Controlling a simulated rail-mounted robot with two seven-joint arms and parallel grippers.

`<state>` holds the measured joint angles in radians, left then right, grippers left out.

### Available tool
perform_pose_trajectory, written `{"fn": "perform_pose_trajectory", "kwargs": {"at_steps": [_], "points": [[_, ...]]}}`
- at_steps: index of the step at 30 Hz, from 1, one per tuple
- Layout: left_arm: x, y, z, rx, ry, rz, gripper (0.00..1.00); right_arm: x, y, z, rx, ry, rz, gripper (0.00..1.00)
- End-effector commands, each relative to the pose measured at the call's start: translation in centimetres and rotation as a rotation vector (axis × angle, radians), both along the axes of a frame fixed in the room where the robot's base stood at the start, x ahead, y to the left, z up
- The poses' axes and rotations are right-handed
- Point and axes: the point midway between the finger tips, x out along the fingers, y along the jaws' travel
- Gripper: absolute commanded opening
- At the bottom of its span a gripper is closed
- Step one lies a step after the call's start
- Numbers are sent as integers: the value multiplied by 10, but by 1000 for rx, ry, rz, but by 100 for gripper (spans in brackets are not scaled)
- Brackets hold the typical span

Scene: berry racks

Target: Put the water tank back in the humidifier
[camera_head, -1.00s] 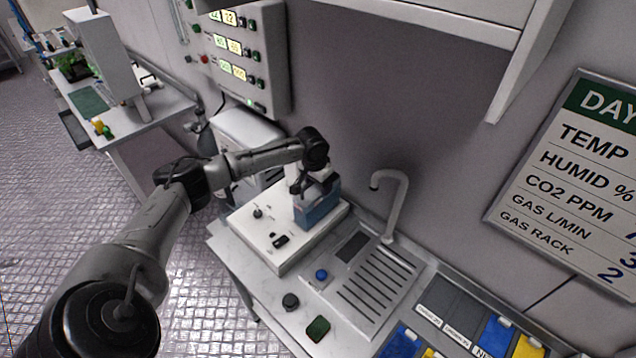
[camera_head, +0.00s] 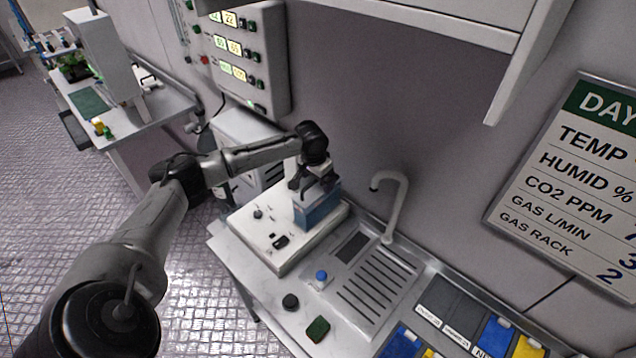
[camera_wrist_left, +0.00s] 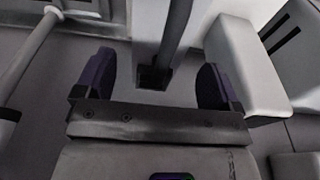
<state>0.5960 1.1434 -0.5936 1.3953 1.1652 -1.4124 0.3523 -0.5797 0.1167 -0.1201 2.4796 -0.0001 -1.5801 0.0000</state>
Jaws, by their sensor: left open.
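The water tank, a blue box (camera_head: 317,211), stands upright at the back of the white humidifier (camera_head: 285,258) on the bench. From this angle I cannot tell whether it is fully seated. My left gripper (camera_head: 312,186) is open just above the tank and appears to hold nothing. In the left wrist view its two dark fingers are spread apart, with a visible gap between them; I cannot clearly pick out the tank there. My right gripper is not in view.
A sink with a pale curved tap (camera_head: 393,205) stands right of the humidifier. A blue button (camera_head: 321,276), a dark knob (camera_head: 290,301) and a green pad (camera_head: 318,328) are in front. A control panel (camera_head: 238,55) hangs on the wall behind.

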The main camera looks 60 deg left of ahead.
Motion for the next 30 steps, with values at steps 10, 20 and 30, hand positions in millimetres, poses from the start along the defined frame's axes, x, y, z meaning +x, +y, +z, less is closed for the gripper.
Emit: {"fn": "perform_pose_trajectory", "kwargs": {"at_steps": [10, 20, 30], "points": [[-9, -3, 65, 0, -1, 0, 88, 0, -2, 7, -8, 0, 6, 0], [-14, -4, 95, 0, 0, -1, 88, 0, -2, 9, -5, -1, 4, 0], [-18, -83, 17, 20, 46, -209, 88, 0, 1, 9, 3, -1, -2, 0]]}}
